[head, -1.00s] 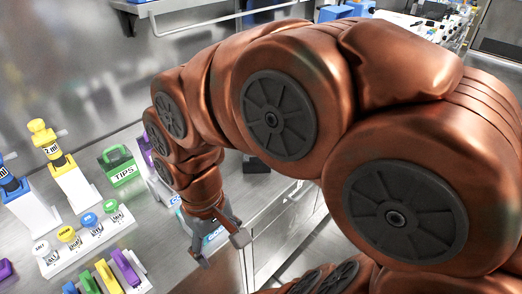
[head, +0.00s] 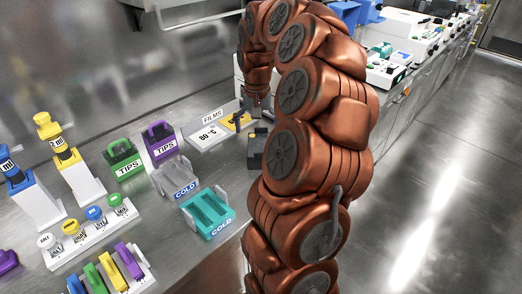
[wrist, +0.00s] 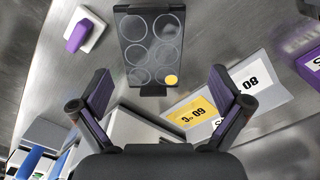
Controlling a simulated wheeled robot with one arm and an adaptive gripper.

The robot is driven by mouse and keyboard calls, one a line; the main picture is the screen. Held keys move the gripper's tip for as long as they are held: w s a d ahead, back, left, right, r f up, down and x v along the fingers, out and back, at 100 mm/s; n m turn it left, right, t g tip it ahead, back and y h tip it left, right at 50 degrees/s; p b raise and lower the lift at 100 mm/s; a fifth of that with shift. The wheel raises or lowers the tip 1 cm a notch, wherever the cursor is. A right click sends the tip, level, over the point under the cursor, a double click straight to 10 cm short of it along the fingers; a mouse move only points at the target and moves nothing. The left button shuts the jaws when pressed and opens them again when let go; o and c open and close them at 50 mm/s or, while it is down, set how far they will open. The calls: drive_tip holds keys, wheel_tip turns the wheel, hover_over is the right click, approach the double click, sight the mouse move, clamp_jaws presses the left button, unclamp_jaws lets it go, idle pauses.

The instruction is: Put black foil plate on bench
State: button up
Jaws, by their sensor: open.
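I cannot tell whether this is the black foil plate. A dark block (head: 256,148) beside my arm in the head view may be the same thing, partly hidden by the arm. My gripper (wrist: 162,82) is open and empty, its fingers spread wide on either side short of the plate. In the head view my gripper (head: 258,106) is over the bench (head: 150,225), beside the films holder.
A films holder (head: 207,135) with white and yellow labels lies near the gripper. Purple (head: 161,146) and green (head: 124,160) tip boxes, grey (head: 176,178) and teal (head: 208,212) cold racks, and pipettes stand to the left. Open floor (head: 430,200) is at right.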

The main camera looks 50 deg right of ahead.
sight(261, 145)
drive_tip(key=shift+s+d+f, duration=0.1)
drive_tip(key=shift+d+f, duration=0.05)
drive_tip(key=shift+d, duration=0.35)
drive_tip(key=shift+d+f, duration=0.15)
drive_tip(key=shift+f, duration=0.1)
drive_tip(key=shift+d+f+p, duration=0.15)
drive_tip(key=shift+f+p, duration=0.5)
drive_tip(key=shift+f, duration=2.95)
drive_tip(key=c, duration=1.2)
